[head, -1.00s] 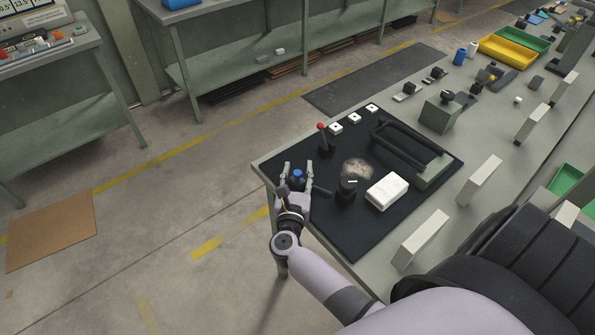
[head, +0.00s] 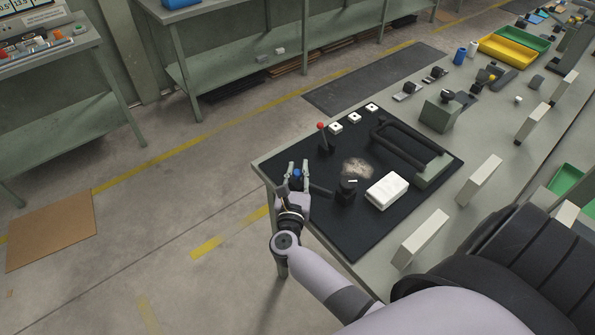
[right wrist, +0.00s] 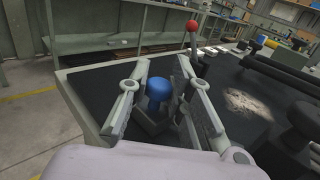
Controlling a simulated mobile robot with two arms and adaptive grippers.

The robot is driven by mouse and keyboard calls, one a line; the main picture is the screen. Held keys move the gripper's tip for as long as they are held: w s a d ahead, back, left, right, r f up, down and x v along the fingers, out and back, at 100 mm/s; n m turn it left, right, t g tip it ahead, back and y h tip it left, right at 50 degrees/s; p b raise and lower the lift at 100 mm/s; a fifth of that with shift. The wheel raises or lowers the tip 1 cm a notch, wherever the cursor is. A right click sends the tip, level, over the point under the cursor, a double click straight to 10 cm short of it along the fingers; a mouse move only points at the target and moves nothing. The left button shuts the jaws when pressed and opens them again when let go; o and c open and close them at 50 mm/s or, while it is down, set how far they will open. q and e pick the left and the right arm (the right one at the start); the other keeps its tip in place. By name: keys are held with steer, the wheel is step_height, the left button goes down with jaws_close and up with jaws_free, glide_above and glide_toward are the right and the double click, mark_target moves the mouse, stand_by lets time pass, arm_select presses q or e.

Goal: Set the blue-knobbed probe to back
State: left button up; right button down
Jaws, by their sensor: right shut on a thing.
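The blue-knobbed probe (head: 297,173) stands near the left corner of the black mat, and its blue knob (right wrist: 158,89) shows in the right wrist view between the fingers. My right gripper (head: 298,167) is around the knob with one finger on each side, shut on it. The fingers and hand hide the probe's lower part, so its exact tilt cannot be told. My left gripper is not in view.
A red-knobbed lever (head: 321,127) stands just behind the probe. A black rotary knob (head: 347,189), a white block (head: 387,190) and a black handle frame (head: 405,150) share the mat (head: 350,240). Several small white switches line its back edge.

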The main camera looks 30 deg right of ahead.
steer(key=shift+w+f+b, duration=0.15)
steer(key=shift+w+b, duration=0.1)
steer(key=shift+b, duration=0.05)
steer(key=w+b, duration=0.1)
steer(key=w, duration=0.1)
steer(key=w+b, duration=0.2)
steer(key=w, duration=0.1)
steer(key=shift+w+a+b, duration=0.25)
steer(key=shift+w+b, duration=0.05)
steer(key=shift+b, duration=0.05)
steer(key=shift+w, duration=0.1)
steer(key=shift+r, duration=0.25)
steer(key=c, duration=1.8)
jaws_free()
steer(key=o, duration=0.3)
steer(key=shift+w+f, duration=0.1)
steer(key=shift+w, duration=0.05)
steer(key=shift+o, duration=0.2)
